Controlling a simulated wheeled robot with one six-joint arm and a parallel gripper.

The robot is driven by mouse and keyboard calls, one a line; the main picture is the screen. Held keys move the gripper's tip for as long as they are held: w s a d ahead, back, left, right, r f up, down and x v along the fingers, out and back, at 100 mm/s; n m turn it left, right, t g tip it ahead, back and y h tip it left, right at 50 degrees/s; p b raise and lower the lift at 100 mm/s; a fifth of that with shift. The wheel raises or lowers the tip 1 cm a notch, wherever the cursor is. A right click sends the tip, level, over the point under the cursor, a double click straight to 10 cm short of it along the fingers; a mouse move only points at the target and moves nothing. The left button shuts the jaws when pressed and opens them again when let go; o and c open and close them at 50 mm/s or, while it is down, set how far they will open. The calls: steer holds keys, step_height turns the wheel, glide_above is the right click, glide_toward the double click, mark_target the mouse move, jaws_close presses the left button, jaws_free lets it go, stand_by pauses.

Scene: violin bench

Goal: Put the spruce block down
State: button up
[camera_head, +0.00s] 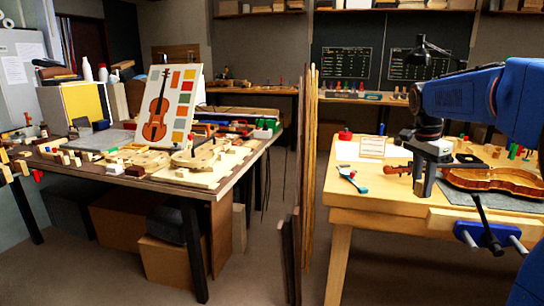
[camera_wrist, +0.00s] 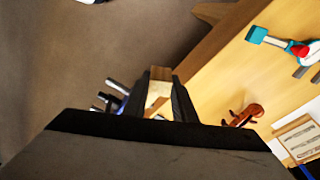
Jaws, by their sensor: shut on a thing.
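The spruce block (camera_wrist: 158,88) is a small pale piece of wood in the middle of the wrist view. My gripper (camera_wrist: 165,98) is shut on it, with a dark finger on each side. In the head view my gripper (camera_head: 426,176) points down near the front edge of the right bench, beside the violin's neck. I cannot make out the block there. In the wrist view the block shows in front of the bench edge, with floor to its left. I cannot tell its height above the bench.
The right workbench (camera_head: 375,205) carries a violin (camera_head: 495,181) on a grey mat, a teal-handled tool (camera_head: 352,180) and a small framed card (camera_head: 372,147). A blue vise (camera_head: 483,235) juts from its front.

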steer(key=w+a+f+n, duration=0.3)
steer(key=a+f+n, duration=0.2)
steer(key=f, duration=1.4)
steer(key=w+a+f+n+t+y, duration=0.1)
steer(key=w+a+f+n, duration=0.2)
steer(key=f, duration=1.6)
steer(key=w+a+f+n, duration=0.4)
steer(key=a+f+n, duration=0.3)
steer(key=f, duration=1.3)
steer(key=shift+y, duration=0.4)
